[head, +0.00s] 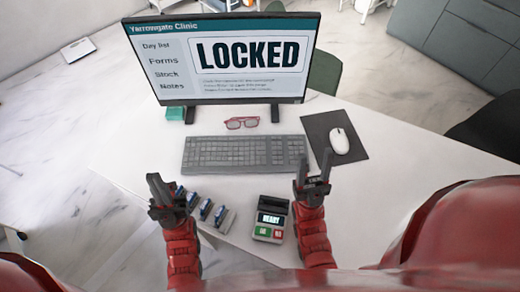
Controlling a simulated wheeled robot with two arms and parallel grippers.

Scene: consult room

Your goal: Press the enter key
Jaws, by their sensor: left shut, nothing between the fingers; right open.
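The grey keyboard (240,153) lies flat on the white desk in front of the monitor. Its keys are too small to read, so I cannot tell which one is the enter key. My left gripper (156,181) is shut and empty, to the left of and nearer than the keyboard's left end. My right gripper (313,160) is open and empty, by the keyboard's near right corner. I cannot tell its height above the desk. The monitor (165,75) shows the word LOCKED.
A white mouse (339,140) sits on a dark mat (322,125) right of the keyboard. Red glasses (242,123) lie behind it. A small terminal (270,217) reading READY and several blue-and-grey items (206,209) stand between my arms. The white desk (410,150) is clear at right.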

